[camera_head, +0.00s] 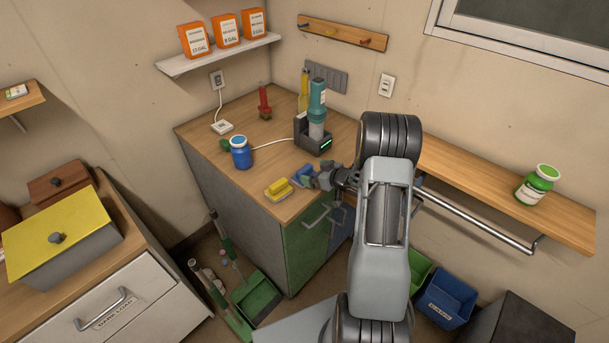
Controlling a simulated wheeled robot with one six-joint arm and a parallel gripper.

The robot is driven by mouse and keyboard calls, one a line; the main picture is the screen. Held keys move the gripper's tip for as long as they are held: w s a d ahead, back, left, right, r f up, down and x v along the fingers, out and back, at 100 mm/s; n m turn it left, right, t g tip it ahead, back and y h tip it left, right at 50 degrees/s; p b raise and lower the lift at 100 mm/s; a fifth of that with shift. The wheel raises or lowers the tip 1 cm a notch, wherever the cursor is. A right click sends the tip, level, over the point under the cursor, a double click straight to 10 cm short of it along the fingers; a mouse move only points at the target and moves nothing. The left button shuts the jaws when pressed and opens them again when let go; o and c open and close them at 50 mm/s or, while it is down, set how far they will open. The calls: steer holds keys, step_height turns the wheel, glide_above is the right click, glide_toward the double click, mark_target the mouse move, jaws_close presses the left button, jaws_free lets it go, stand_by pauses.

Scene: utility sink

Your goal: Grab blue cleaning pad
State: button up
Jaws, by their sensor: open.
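The blue cleaning pad (301,173) lies on the wooden counter near its front edge. A yellow pad or sponge (278,188) lies just to its left. My gripper (310,181) is open and right at the blue pad, coming in from the right. The gripper hides part of the pad. I cannot tell whether the fingers are around the pad or only beside it.
On the counter (215,140) behind stand a blue jar (241,153), a dark charging dock (313,140) with a teal-topped device (317,102), a red bottle (264,103) and a yellow bottle (304,90). A white cable crosses the counter. A rail runs below the right shelf (480,190).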

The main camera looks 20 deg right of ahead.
mark_target(307, 170)
steer(key=shift+p+x, duration=0.6)
steer(key=shift+x, duration=1.8)
steer(key=c, duration=0.9)
